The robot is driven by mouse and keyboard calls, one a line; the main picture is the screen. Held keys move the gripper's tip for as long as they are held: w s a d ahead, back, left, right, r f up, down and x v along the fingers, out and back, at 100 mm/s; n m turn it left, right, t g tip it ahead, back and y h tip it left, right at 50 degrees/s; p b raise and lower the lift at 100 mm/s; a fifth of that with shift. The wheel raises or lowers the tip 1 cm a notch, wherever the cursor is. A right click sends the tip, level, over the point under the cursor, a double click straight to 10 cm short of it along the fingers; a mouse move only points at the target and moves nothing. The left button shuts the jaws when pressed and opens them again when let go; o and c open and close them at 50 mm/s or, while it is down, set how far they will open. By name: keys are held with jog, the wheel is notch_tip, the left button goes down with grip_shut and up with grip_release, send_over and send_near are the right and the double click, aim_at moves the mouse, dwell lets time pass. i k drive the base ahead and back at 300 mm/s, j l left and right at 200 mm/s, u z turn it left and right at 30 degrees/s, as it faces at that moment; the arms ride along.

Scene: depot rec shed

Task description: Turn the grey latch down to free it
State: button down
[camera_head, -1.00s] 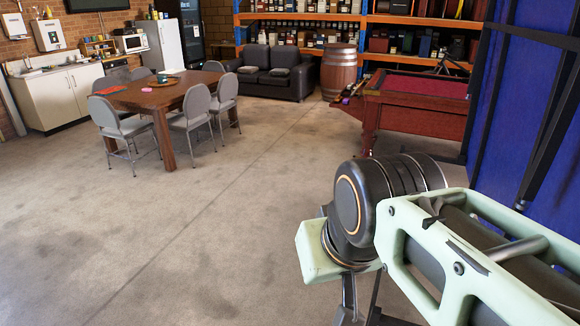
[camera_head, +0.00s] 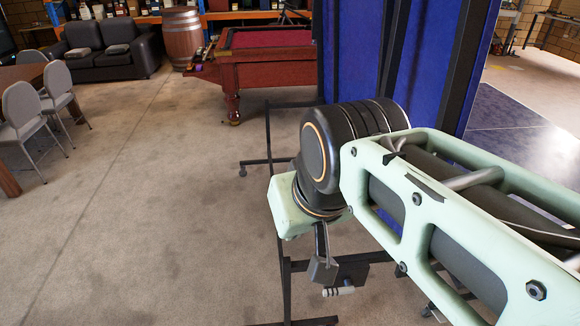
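I cannot make out the grey latch in this view. A folded blue table (camera_head: 352,50) with a black frame stands upright behind my arm, and my arm hides its lower part. My arm reaches in from the right and bends down at a black joint. Below it hangs a small dark grey part with a pale ribbed tip, apparently my gripper (camera_head: 337,285), low over the floor. It is seen side-on and is too small to tell open from shut. I see nothing held in it.
Thin black frame legs (camera_head: 286,272) stand on the floor below and left of my arm. A red pool table (camera_head: 262,75) is behind, with a barrel (camera_head: 181,38) and dark sofa (camera_head: 108,50) farther left. Grey chairs (camera_head: 22,112) stand at left. The concrete floor between is clear.

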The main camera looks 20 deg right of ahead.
aim_at(349, 288)
jog(key=z, duration=0.95)
jog(key=l+u, duration=0.55)
jog(key=l, duration=0.15)
